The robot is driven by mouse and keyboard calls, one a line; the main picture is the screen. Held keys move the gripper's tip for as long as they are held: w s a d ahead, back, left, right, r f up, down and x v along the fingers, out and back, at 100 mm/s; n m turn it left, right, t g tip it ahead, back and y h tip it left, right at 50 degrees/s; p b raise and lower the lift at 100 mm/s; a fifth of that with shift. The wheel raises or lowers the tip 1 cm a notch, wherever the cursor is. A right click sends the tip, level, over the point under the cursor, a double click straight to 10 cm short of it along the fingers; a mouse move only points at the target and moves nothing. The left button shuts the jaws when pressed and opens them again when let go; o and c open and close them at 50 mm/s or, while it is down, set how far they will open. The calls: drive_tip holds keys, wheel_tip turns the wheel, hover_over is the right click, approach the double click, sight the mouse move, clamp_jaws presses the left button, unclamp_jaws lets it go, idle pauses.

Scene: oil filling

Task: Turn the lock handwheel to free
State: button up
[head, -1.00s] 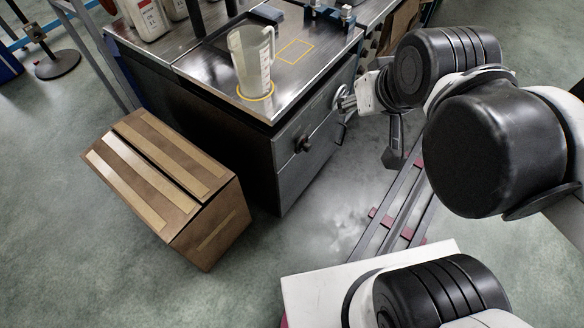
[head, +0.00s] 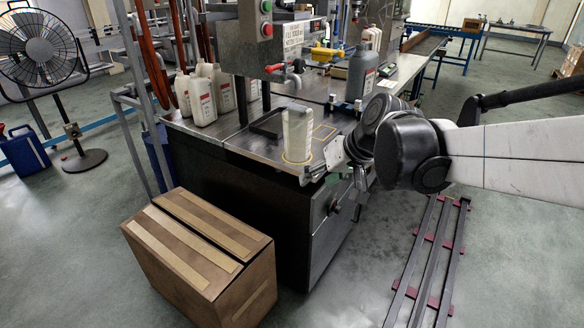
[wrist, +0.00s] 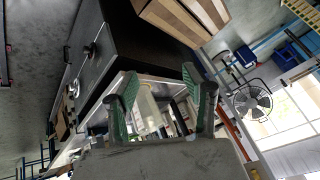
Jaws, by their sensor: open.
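My gripper (wrist: 160,78) is open and empty. Its green-tipped fingers show apart in the wrist view, with part of the pale measuring jug beyond them. In the head view the gripper is at the worktop's front edge, beside the jug (head: 297,135), above the cabinet front. I cannot tell for certain which is the lock handwheel. A dark handle (head: 334,208) shows on the front in the head view. My gripper is apart from these fittings.
A cardboard box (head: 205,255) stands on the floor left of the cabinet (head: 265,185). White bottles (head: 203,98) and a grey bottle (head: 361,72) stand on the worktop. Floor rails (head: 430,260) run at right. A fan (head: 45,55) stands far left.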

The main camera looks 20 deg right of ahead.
drive_tip(key=w+d+f+n+t+y+b, duration=0.1)
drive_tip(key=w+d+f+t+y+b, duration=0.35)
drive_tip(key=w+d+f, duration=1.25)
drive_tip(key=w+d+f+y+b, duration=0.1)
drive_tip(key=d+f+b, duration=0.15)
drive_tip(key=f, duration=0.25)
drive_tip(key=w+d+f+y+b, duration=0.1)
drive_tip(key=w+d+f+b, duration=0.15)
drive_tip(key=f, duration=0.35)
drive_tip(key=n+t+y+b, duration=0.2)
drive_tip(key=t+b, duration=0.1)
drive_tip(key=b, duration=0.2)
approach(340, 211)
drive_tip(key=x, duration=1)
drive_tip(key=shift+f, duration=0.15)
clamp_jaws()
